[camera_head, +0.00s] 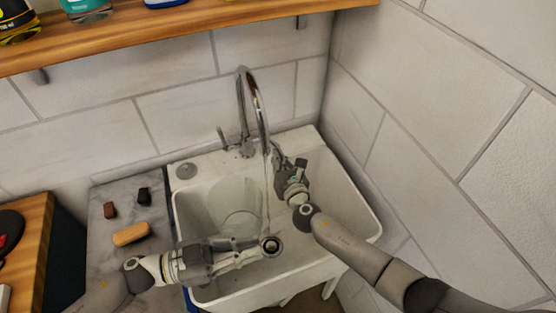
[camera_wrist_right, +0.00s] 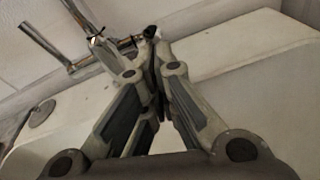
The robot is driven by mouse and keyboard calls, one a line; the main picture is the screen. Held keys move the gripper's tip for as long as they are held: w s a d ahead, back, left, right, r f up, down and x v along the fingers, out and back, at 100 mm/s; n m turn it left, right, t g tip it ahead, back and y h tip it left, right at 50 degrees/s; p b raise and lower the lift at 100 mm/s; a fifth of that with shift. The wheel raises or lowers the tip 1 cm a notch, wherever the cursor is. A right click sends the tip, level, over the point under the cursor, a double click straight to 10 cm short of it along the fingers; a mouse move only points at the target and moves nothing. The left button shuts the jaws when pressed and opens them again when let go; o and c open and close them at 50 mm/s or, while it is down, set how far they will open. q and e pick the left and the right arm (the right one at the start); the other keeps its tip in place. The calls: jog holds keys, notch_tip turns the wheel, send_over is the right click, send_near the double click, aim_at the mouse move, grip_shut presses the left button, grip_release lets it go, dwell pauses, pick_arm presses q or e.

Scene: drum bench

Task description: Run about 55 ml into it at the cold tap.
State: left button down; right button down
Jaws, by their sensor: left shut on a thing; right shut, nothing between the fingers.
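A small round vessel (camera_head: 271,245) with a grey rim and dark inside is at the fingertips of my left gripper (camera_head: 258,247). That gripper is shut on it, low over the white sink (camera_head: 180,215). The chrome tap (camera_head: 259,105) arches over the sink. A thin pale stream (camera_head: 267,195) runs from its spout down to the vessel; the level inside cannot be read. My right gripper (camera_head: 279,158) is shut and empty beside the tap. In the right wrist view, its fingertips (camera_wrist_right: 155,50) are close to a dark-ended tap lever (camera_wrist_right: 128,43); contact is unclear.
A clear rounded container (camera_head: 238,205) appears to stand in the sink's left part. A tan sponge-like block (camera_head: 131,234) and two small dark blocks lie on the grey counter (camera_head: 105,262) at left. A wooden shelf (camera_head: 170,32) with bottles hangs above. Tiled walls close the back and right.

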aim_at(277, 146)
jog(key=shift+r, duration=0.4)
jog(key=r, duration=0.1)
jog(key=w+r, duration=0.1)
jog(key=r, duration=0.1)
jog(key=shift+g, duration=0.3)
jog(key=shift+w+a+r+g+h, duration=0.15)
jog(key=shift+w+r+g+h, duration=0.2)
jog(key=shift+r+g, duration=0.4)
jog(key=shift+w+a+r+g+h, duration=0.15)
jog(key=shift+w+r+g+h, duration=0.25)
jog(key=shift+g, duration=0.6)
jog(key=shift+w+a+r+g+h, duration=0.15)
jog(key=shift+w+r+g, duration=0.1)
jog(key=shift+r+g, duration=0.5)
jog(key=shift+w+a+r, duration=0.3)
jog(key=shift+w+r, duration=0.3)
jog(key=shift+w, duration=0.25)
jog(key=shift+w+a+r, duration=0.25)
jog(key=shift+w, duration=0.4)
jog(key=shift+r, duration=0.1)
